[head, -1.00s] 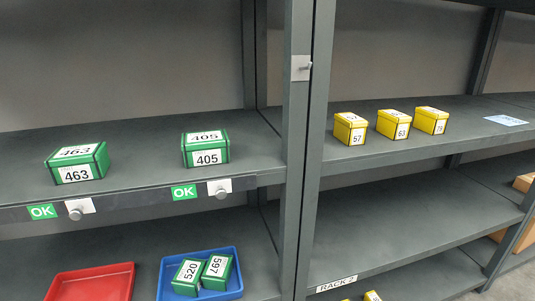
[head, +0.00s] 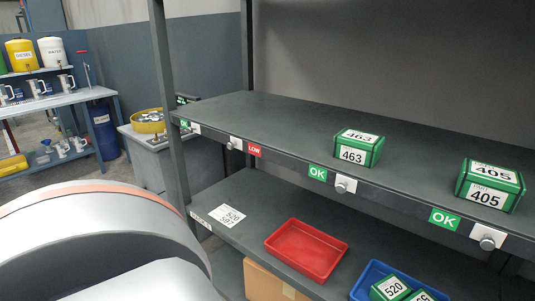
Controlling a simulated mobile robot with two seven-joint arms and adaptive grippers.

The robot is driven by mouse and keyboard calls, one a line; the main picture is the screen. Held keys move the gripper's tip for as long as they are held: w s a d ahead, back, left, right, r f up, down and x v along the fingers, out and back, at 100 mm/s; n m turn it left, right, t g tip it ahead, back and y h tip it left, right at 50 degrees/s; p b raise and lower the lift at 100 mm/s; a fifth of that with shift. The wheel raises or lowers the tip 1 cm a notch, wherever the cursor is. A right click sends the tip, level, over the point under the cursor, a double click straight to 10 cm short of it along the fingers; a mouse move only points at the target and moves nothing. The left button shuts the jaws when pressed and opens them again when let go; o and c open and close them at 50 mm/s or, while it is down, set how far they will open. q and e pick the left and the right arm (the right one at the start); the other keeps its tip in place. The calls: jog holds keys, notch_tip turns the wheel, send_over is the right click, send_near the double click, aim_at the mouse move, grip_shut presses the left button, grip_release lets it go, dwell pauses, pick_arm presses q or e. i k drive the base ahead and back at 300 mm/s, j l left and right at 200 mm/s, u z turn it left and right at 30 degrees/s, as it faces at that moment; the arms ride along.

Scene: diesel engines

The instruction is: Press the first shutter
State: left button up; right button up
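Small round knobs on white plates are set along the front edge of the upper shelf (head: 290,115). The left knob (head: 235,143) has a red LOW label (head: 254,151) at its right. The middle knob (head: 345,184) has a green OK label (head: 317,173) at its left. The right knob (head: 487,238) also has a green OK label (head: 444,219) at its left. A farther green OK label (head: 185,124) sits near the left post with a white plate beside it. I cannot tell which part is a shutter. Neither gripper is in view; a large pale arm link of mine fills the lower left.
Green boxes 463 (head: 358,149) and 405 (head: 489,186) stand on the upper shelf. Below are a red tray (head: 306,250), a blue tray (head: 366,281) with green boxes, and a cardboard box (head: 265,283). A bench (head: 60,101) with containers stands at the back left.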

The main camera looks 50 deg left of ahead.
aim_at(195, 128)
jog(key=l+u, duration=0.1)
jog(key=u, duration=0.4)
jog(key=i+l+u, duration=0.1)
jog(key=u, duration=0.4)
jog(key=l+u, duration=0.2)
jog(key=u, duration=0.3)
jog(key=l+u, duration=0.15)
jog(key=u, duration=0.3)
